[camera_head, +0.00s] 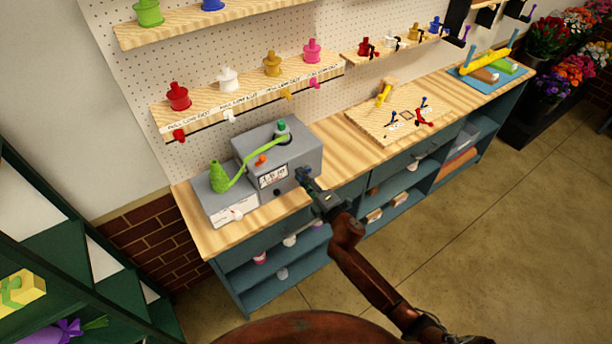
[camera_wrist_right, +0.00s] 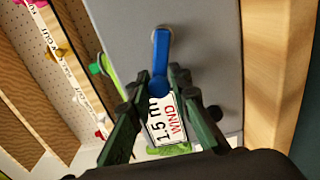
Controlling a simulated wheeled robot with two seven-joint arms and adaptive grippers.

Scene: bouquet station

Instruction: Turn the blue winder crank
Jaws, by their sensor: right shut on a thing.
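The grey winder box (camera_head: 300,150) stands on the wooden counter, with a white label (camera_head: 273,177) on its front. In the right wrist view the label (camera_wrist_right: 165,125) reads "1.5 m WIND". The blue crank (camera_wrist_right: 161,48) sticks out from the box face, its knob end between the fingers of my right gripper (camera_wrist_right: 158,88). My right gripper (camera_head: 304,177) is shut on the crank in front of the box; in the head view it mostly hides the crank. A green ribbon (camera_head: 240,173) runs from a green spool (camera_head: 217,177) to the box top. My left gripper is out of view.
A low grey stand (camera_head: 225,206) holds the spool left of the winder. Shelves with coloured spools (camera_head: 272,65) hang on the pegboard behind. A wooden board (camera_head: 370,125) with small tools lies to the right. Bare counter (camera_head: 335,135) lies between the winder and that board.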

